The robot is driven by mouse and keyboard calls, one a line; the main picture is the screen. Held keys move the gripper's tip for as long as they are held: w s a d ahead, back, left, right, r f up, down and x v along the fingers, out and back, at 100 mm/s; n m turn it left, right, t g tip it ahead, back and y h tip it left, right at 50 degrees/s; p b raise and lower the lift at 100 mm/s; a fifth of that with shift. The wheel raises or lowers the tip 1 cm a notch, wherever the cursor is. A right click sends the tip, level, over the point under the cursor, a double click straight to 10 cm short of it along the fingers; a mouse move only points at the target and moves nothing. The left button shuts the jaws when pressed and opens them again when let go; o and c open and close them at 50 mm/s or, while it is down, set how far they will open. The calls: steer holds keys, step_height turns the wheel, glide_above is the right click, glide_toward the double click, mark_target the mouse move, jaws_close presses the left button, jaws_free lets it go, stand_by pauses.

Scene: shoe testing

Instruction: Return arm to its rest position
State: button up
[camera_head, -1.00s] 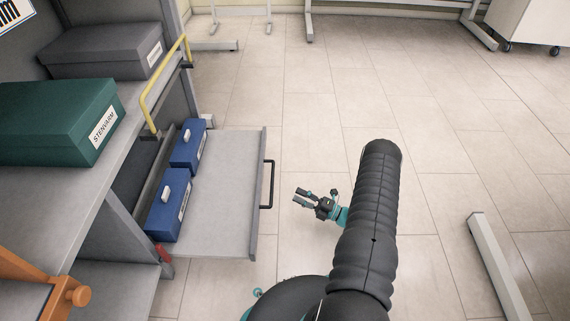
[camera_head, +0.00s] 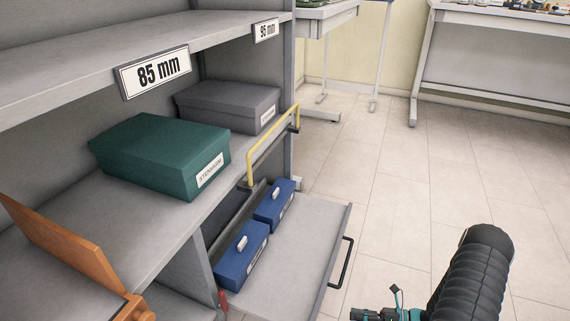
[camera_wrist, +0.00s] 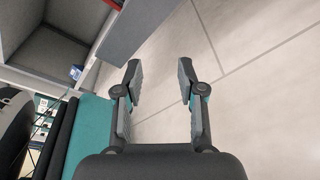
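My gripper (camera_wrist: 160,75) is open and empty in the wrist view, its two fingers apart over the tiled floor. In the head view my gripper (camera_head: 362,314) shows only partly at the bottom edge, right of the pulled-out drawer. My arm (camera_head: 470,275) is at the lower right, its black ribbed sleeve bent upward. Nothing is between the fingers.
An open drawer (camera_head: 305,245) holds two blue boxes (camera_head: 243,255) and has a black handle (camera_head: 341,262). A green box (camera_head: 165,155) and a grey box (camera_head: 228,105) stand on the shelf above, near a yellow rail (camera_head: 272,140). Clear floor (camera_head: 400,180) lies to the right.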

steer(key=s+r+n+g+h+p, duration=0.1)
steer(key=s+r+n+g+h, duration=0.2)
steer(key=r+n, duration=0.6)
steer(key=s+r+n+g+h+p, duration=0.15)
steer(key=r+n+h, duration=0.4)
steer(key=r, duration=0.65)
steer(key=s+r+n+g+h+p, duration=0.1)
steer(key=s+r+n+g+h, duration=0.2)
steer(key=r+n, duration=0.65)
steer(key=s+a+r+n+t+h+p, duration=0.1)
steer(key=s+a+r+n+t, duration=0.1)
steer(key=r, duration=0.6)
steer(key=s+a+r+n+t+h+p, duration=0.2)
steer(key=s+a+r+t, duration=0.1)
steer(key=r, duration=0.6)
steer(key=s+a+r+n+t+h+p, duration=0.1)
steer(key=s+r+t, duration=0.3)
steer(key=r, duration=0.5)
steer(key=shift+a+n, duration=0.7)
steer(key=shift+a, duration=0.1)
